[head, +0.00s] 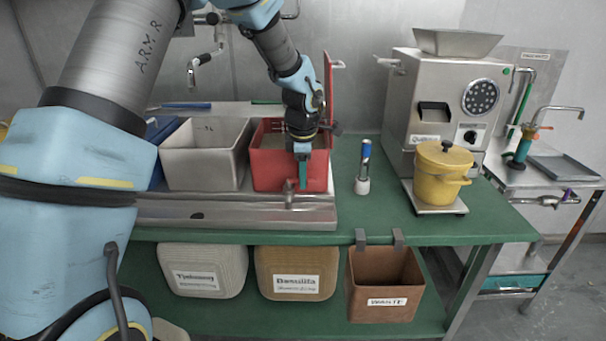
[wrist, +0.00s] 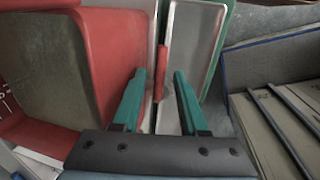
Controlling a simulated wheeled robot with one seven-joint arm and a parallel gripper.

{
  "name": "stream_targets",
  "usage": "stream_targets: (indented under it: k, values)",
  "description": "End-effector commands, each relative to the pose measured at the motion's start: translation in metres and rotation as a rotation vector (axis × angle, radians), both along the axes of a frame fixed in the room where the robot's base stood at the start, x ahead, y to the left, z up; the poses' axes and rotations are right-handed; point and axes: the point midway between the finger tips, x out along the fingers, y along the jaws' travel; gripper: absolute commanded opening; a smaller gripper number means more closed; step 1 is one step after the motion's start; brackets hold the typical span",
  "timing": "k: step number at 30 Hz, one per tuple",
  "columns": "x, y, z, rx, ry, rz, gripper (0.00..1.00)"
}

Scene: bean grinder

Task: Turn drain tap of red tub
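The red tub (head: 268,172) stands on a metal ledge of the green bench. Its metal drain tap (head: 289,198) sticks out low at the front right. My gripper (head: 298,183) points down at the tub's front wall, just above the tap. In the wrist view the red tub (wrist: 88,60) is at left, with its inside showing. My gripper (wrist: 160,82) has its two teal fingers apart. A narrow red bar (wrist: 161,66), which looks like the tap's handle, lies between the fingertips. I cannot tell whether either finger touches it.
A pale tub (head: 205,160) stands left of the red one. A red upright panel (head: 328,95) rises behind the gripper. A blue-topped bottle (head: 364,165) and a yellow pot (head: 440,178) are to the right. A brown waste bin (head: 383,290) hangs below the bench edge.

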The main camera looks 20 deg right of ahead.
Motion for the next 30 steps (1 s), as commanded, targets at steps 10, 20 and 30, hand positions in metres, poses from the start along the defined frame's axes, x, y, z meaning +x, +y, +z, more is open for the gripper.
stream_targets:
  k: [10, 20, 30]
  values:
    - [0.0000, 0.0001, 0.0003, 0.000, 0.000, 0.000, 0.02]
    - [0.0001, 0.0001, 0.0004, 0.000, 0.000, 0.000, 0.00]
    - [0.0000, 0.0001, 0.0005, 0.000, 0.000, 0.000, 0.00]
